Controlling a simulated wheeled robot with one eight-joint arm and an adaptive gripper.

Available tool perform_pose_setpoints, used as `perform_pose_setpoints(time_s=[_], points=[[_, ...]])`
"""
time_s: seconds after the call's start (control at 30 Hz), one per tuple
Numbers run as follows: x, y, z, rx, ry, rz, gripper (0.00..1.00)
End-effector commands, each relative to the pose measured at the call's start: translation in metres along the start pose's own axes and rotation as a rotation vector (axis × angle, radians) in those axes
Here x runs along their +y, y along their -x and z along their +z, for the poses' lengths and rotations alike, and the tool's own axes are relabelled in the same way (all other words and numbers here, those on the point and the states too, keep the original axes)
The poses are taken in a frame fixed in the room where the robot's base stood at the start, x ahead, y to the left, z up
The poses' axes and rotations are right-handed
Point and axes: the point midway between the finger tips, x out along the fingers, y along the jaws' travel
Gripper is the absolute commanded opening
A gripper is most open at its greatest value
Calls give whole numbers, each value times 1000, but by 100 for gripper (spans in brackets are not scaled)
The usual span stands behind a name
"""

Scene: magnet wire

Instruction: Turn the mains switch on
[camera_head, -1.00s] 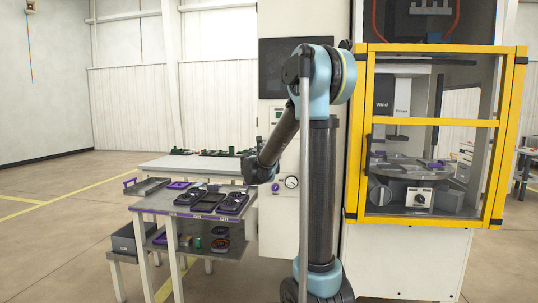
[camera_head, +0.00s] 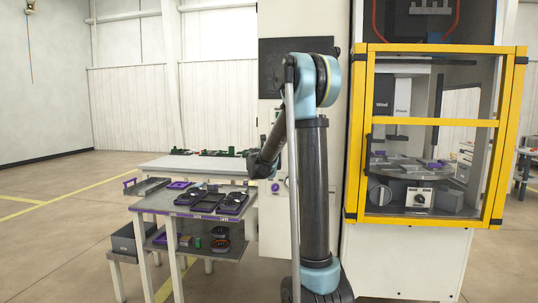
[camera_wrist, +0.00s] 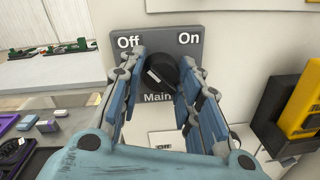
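The mains switch is a black round knob (camera_wrist: 163,74) on a grey plate (camera_wrist: 160,36) lettered "Off" at left, "On" at right and "Main…" below, partly covered. A white mark on the knob lies at its left side, toward "Off". My gripper (camera_wrist: 162,58) has its two fingers on either side of the knob; they appear open, with small gaps visible, and I cannot tell if either touches it. In the head view my gripper (camera_head: 250,164) is at the white cabinet's left edge, and the switch is hidden there.
A yellow-framed machine enclosure (camera_head: 360,130) stands right of my arm. A grey table (camera_head: 155,210) with black and purple parts stands at left, with a white workbench (camera_head: 180,165) behind. In the wrist view a yellow and black object (camera_wrist: 298,105) is at right. Open floor lies far left.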

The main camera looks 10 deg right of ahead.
Motion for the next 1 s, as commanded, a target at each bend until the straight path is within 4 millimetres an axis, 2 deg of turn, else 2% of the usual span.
perform_pose_setpoints(time_s=[0.47, 0.67, 1.0], points=[[0, 0, 0, 3, -50, -1, 8], [0, 0, 1, 10, -168, -4, 8], [-1, 0, 1, 28, -478, -10, 8]])
